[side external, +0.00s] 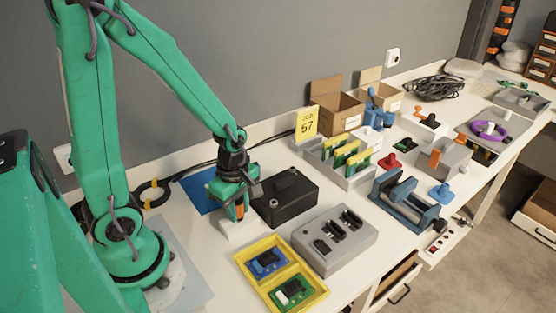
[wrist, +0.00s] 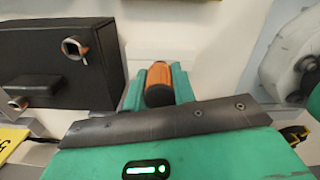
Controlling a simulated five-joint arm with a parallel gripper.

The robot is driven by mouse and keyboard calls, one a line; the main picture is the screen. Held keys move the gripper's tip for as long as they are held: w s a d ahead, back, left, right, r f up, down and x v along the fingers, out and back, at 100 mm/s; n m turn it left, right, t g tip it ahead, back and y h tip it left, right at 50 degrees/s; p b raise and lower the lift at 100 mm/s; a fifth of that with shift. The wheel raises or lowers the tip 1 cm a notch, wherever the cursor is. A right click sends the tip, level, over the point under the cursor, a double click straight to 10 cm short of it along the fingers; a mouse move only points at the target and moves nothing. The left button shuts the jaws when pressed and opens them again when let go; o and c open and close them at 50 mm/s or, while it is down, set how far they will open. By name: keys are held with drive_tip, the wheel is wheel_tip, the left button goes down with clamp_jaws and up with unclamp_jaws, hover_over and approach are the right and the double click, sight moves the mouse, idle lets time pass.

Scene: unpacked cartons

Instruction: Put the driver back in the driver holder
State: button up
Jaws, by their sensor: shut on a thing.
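The driver shows as an orange and black handle (wrist: 159,84) between the green fingers of my gripper (wrist: 158,92) in the wrist view. In the side view my gripper (side external: 238,210) points down and is shut on the driver, with a bit of orange (side external: 239,211) showing between the fingers. A white block (side external: 238,231), which looks like the driver holder, lies on the table just below my gripper. It also shows beyond the handle in the wrist view (wrist: 160,52). The driver's lower end is hidden, so I cannot tell whether it is in the block.
A black box (side external: 286,197) with knobs stands close beside my gripper, at left in the wrist view (wrist: 55,70). A yellow tray (side external: 277,276) with circuit boards and a grey fixture (side external: 318,261) stand in front. A blue mat (side external: 198,191) lies behind.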

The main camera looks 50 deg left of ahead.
drive_tip(key=o, duration=1.1)
drive_tip(key=shift+r, duration=0.1)
drive_tip(key=shift+r, duration=3.8)
drive_tip(key=shift+r, duration=0.1)
drive_tip(key=m, duration=0.1)
drive_tip(key=r+m, duration=0.1)
drive_tip(key=shift+d+r+m+t, duration=0.15)
drive_tip(key=shift+r+m+t, duration=0.15)
drive_tip(key=shift+t, duration=0.1)
wheel_tip(320, 180, up, 11)
drive_tip(key=s+d+m+t, duration=0.1)
drive_tip(key=m+t, duration=0.3)
drive_tip(key=m, duration=1.4)
drive_tip(key=shift+s+d+t, duration=0.35)
drive_tip(key=shift+s+t, duration=0.05)
drive_tip(key=shift+s, duration=0.4)
